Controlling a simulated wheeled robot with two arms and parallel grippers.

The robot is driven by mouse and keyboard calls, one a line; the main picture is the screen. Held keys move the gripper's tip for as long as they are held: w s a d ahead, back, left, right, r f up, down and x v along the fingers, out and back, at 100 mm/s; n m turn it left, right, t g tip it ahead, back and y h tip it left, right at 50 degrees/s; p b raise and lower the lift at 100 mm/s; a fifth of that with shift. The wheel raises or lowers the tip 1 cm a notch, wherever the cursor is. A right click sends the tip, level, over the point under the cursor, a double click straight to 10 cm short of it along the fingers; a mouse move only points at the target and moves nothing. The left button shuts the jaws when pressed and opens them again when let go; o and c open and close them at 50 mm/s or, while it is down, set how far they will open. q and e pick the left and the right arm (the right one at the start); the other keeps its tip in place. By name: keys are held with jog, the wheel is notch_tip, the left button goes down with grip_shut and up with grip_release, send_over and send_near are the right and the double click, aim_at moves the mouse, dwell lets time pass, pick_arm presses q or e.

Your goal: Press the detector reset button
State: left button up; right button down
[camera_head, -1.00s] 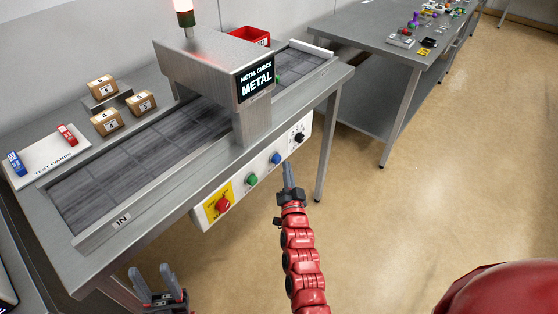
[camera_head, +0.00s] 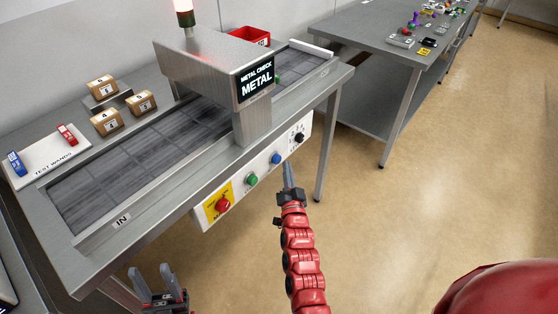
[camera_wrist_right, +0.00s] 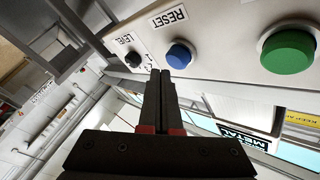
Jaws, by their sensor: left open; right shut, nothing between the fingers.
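The blue button (camera_head: 276,158) is on the white control panel at the front of the metal detector. In the right wrist view the blue button (camera_wrist_right: 181,54) sits beside a RESET label (camera_wrist_right: 170,17). My right gripper (camera_head: 288,166) is shut and empty, its tips just right of and below the blue button in the head view. In the wrist view the shut fingertips (camera_wrist_right: 160,74) appear close beside the blue button; I cannot tell whether they touch. The detector's display (camera_head: 256,81) reads METAL CHECK, METAL. My left gripper (camera_head: 157,278) is open and empty, low at the left.
The panel also has a green button (camera_head: 251,180), a red button on yellow (camera_head: 223,205) and a black LEVEL knob (camera_head: 299,137). The conveyor (camera_head: 130,160) runs through the detector. Boxes and test wands lie behind it. The floor to the right is clear.

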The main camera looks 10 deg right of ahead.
jog(key=shift+w, duration=0.1)
dwell(0.5)
jog(key=shift+w+a, duration=0.25)
jog(key=shift+w+a+b, duration=0.3)
jog(key=shift+w+a, duration=0.2)
jog(key=shift+w, duration=0.15)
dwell(1.1)
jog(key=shift+s+d, duration=0.75)
jog(key=shift+s, duration=0.25)
jog(key=s+d, duration=0.1)
jog(key=s, duration=0.1)
jog(key=s+d+b, duration=0.1)
jog(key=s+d, duration=0.1)
dwell(0.4)
jog(key=shift+r, duration=0.1)
dwell(0.6)
